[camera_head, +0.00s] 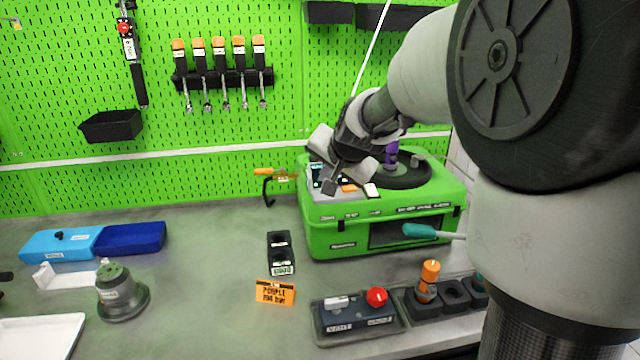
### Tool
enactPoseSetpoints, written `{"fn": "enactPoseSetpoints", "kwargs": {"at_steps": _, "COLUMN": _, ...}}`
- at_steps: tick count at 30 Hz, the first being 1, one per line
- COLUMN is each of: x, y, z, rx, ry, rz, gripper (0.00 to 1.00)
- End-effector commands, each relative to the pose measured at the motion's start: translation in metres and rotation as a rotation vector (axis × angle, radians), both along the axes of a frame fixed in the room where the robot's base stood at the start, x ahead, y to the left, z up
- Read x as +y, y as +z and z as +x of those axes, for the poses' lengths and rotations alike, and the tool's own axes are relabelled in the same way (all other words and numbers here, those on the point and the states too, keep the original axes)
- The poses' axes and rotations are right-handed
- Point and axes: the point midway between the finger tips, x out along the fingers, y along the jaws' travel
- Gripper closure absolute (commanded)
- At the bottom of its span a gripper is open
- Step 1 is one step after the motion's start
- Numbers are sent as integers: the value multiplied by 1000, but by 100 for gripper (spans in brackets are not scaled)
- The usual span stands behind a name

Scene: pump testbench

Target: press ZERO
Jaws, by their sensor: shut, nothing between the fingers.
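The green test case (385,225) stands at the back right of the bench. Its sloped grey panel (327,199) carries a small dark display (316,172), an orange button (348,188) and a white button (371,190). The labels are too small to read, so I cannot tell which control is ZERO. My gripper (330,185) points down over this panel, with its fingers together and empty. The fingers hide part of the panel between the display and the orange button. I cannot tell whether the tips touch it.
A purple part (391,154) stands on the case beside my wrist. A teal-handled tool (420,231) sticks out at the case front. In front are the VENT box with a red button (376,297) and a black holder block (281,252).

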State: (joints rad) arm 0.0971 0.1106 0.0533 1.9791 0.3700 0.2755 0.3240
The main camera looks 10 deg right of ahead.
Motion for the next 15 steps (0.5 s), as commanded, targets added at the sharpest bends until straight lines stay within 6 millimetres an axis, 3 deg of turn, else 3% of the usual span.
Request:
{"fn": "enactPoseSetpoints", "kwargs": {"at_steps": 10, "x": 0, "y": 2, "z": 0, "rx": 0, "ry": 0, "rz": 0, "gripper": 100}}
{"fn": "enactPoseSetpoints", "kwargs": {"at_steps": 15, "x": 0, "y": 15, "z": 0, "rx": -1, "ry": 1, "rz": 0, "gripper": 100}}
